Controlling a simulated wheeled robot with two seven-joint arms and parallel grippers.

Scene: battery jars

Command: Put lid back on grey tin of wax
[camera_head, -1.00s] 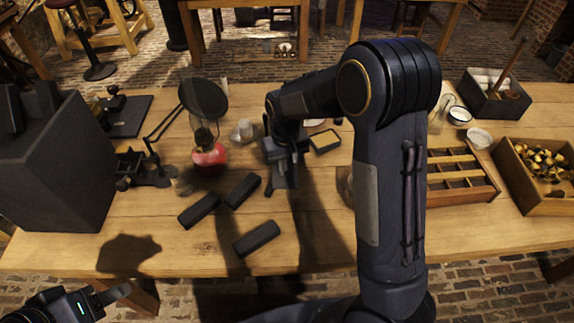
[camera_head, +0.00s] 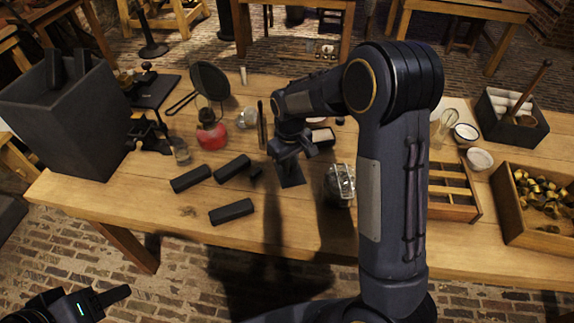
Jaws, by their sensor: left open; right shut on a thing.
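I cannot clearly make out the grey tin of wax or its lid. A small box-like thing with a pale top (camera_head: 321,137) stands just right of my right gripper and is partly hidden by that arm. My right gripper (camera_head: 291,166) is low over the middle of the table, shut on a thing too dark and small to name. A dark grey flat patch (camera_head: 292,179) lies below it; I cannot tell whether they touch. My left gripper (camera_head: 103,302) is open at the bottom left, away from the table's front edge.
Several black blocks (camera_head: 231,210) lie left of my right gripper. A red-based lamp (camera_head: 211,136) and a glass (camera_head: 180,151) stand behind them. A jar (camera_head: 341,184) stands beside my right arm. Two pale bowls (camera_head: 479,159) and a wooden tray (camera_head: 455,209) are at right.

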